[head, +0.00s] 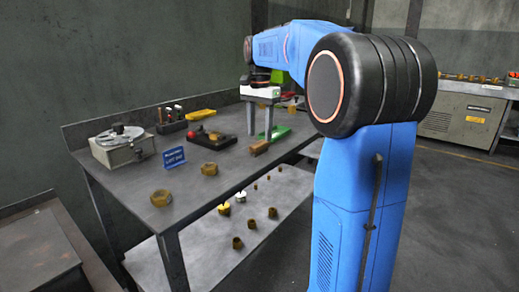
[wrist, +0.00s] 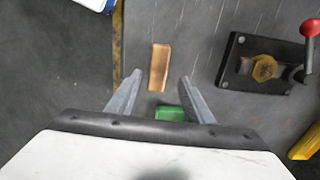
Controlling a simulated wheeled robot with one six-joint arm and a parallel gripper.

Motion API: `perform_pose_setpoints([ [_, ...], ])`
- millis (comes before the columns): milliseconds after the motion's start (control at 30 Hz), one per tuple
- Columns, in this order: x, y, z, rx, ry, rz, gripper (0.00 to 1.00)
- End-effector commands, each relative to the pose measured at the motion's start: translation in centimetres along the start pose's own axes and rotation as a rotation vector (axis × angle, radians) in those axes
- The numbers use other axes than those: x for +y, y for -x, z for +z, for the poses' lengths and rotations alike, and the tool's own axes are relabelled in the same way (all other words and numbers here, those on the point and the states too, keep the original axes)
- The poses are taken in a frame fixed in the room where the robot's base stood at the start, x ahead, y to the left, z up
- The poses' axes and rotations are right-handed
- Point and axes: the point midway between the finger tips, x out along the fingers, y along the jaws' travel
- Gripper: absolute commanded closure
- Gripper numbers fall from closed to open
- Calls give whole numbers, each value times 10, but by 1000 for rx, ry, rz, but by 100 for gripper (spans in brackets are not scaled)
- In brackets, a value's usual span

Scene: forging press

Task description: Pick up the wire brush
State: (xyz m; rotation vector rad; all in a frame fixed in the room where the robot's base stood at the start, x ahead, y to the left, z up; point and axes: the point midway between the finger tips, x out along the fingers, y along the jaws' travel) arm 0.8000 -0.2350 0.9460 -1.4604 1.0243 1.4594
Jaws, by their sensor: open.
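The wire brush shows as a small brown wooden-backed block (head: 260,147) on the workbench near its front edge. In the wrist view the brush (wrist: 159,67) lies just beyond the gap between my fingertips, its long side running roughly away from me. Its bristles cannot be made out. My gripper (head: 260,137) points down over the bench, close behind the brush in the head view. In the wrist view my gripper (wrist: 157,84) has its two grey fingers spread apart with nothing held.
A dark fixture with a red-knobbed lever (wrist: 310,27) is right of the brush in the wrist view. A green item (wrist: 170,113) lies between my fingers' bases. A yellow item (wrist: 305,143) is lower right. Brass nuts (head: 161,198) and a gauge box (head: 124,150) stand on the bench.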

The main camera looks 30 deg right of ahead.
Motion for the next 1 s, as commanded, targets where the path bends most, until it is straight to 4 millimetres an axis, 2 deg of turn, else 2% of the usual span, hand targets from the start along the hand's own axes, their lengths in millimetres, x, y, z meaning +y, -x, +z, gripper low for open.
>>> perform_pose_setpoints([
  [400, 4, -47, 7, -1, 0, 1, 53],
  [667, 4, -50, 7, 0, 0, 1, 53],
  [700, 4, -50, 7, -1, 0, 1, 55],
  [900, 4, -50, 7, 0, 0, 1, 100],
  [1000, 4, -49, 7, 0, 0, 0, 100],
])
